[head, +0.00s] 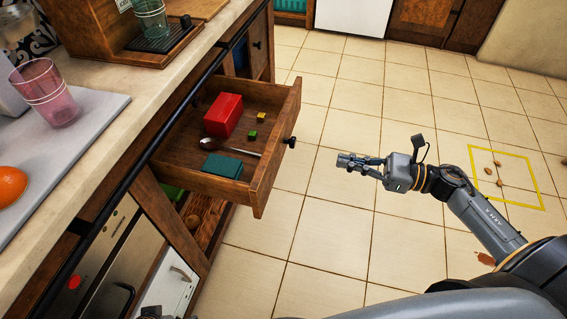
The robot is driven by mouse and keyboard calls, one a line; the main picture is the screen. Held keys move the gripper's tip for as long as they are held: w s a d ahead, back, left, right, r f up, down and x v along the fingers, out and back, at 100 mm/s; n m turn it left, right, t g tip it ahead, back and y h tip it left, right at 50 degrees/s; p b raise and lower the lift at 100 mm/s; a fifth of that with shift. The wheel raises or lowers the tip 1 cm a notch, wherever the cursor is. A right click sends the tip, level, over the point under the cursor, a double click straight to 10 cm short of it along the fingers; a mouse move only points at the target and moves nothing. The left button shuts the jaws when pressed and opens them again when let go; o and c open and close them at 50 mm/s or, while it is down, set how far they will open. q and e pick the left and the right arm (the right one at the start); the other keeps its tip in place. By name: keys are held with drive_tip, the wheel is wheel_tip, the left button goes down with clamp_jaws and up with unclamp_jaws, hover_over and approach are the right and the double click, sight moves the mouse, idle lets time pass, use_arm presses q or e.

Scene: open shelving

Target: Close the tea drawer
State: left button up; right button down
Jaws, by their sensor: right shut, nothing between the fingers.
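The tea drawer (268,172) is a wooden drawer pulled well out from under the counter, with a dark round knob (290,142) on its front. Inside lie a red box (224,115), a spoon (229,147), a dark green packet (222,166) and small yellow and green cubes. My right gripper (343,161) is shut and empty. It hangs over the tiled floor to the right of the knob, apart from the drawer, with its fingers pointing left toward it.
The counter (150,88) above holds a pink glass (44,92), an orange (10,185) and a wooden stand with a green glass (151,18). A dark rail (150,150) runs along its edge.

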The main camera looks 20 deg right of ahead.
sight(278, 146)
drive_tip(key=x, duration=1.3)
drive_tip(key=shift+w+d+p, duration=0.1)
drive_tip(key=shift+p, duration=0.3)
drive_tip(key=shift+w, duration=0.15)
drive_tip(key=shift+a, duration=0.3)
use_arm(q)
wheel_tip(278, 146, down, 3)
drive_tip(key=shift+d+r, duration=0.1)
drive_tip(key=shift+r, duration=0.1)
use_arm(e)
drive_tip(key=shift+w, duration=0.1)
